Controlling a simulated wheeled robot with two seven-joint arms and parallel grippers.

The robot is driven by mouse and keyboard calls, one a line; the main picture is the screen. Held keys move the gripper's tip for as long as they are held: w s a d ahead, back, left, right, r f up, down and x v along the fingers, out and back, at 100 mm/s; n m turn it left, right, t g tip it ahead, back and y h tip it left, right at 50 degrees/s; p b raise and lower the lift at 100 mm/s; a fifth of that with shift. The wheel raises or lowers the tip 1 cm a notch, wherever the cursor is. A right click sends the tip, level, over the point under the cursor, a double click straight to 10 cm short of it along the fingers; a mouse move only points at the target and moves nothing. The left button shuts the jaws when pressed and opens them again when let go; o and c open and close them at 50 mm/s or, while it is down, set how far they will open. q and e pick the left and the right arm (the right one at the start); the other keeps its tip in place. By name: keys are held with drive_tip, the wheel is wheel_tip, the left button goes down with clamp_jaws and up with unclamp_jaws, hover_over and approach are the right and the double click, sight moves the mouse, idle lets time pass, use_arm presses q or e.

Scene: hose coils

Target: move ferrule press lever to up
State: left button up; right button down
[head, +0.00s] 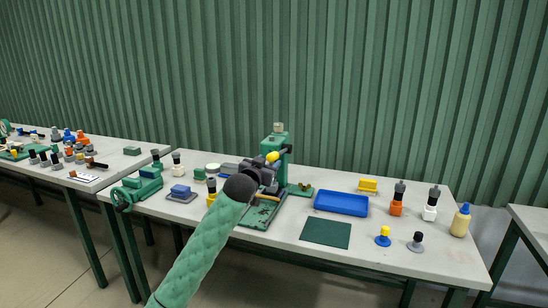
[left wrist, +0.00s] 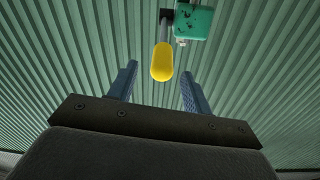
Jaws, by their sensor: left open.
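The ferrule press (head: 280,144) is a green upright device with a green base plate at the middle of the table. Its lever has a yellow grip (head: 272,157), which points toward me and to the left. My left gripper (head: 262,168) is right at the lever, and my arm hides part of the press. In the left wrist view the yellow grip (left wrist: 162,62) appears beyond and between the two blue fingers. The fingers (left wrist: 158,85) are spread apart with nothing seen between them at their tips. The green press head (left wrist: 195,22) is above right. My right gripper is not in view.
A blue tray (head: 341,203) and a dark green mat (head: 326,232) lie to the right of the press. Several bottles and knobs stand at the right end. A green vise-like tool (head: 138,187) and small blocks are on the left. A green corrugated wall stands behind.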

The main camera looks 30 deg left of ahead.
sight(269, 160)
use_arm(q)
drive_tip(key=x, duration=0.3)
drive_tip(key=shift+w+a+p, duration=0.2)
drive_tip(key=shift+a+p, duration=0.05)
drive_tip(key=shift+p, duration=0.15)
drive_tip(key=shift+w, duration=0.55)
drive_tip(key=shift+a, duration=0.1)
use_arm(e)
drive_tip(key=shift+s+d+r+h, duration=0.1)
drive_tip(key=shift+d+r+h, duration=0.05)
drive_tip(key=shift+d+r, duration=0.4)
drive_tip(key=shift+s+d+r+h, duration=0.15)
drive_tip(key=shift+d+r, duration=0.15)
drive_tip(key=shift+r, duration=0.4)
use_arm(q)
clamp_jaws()
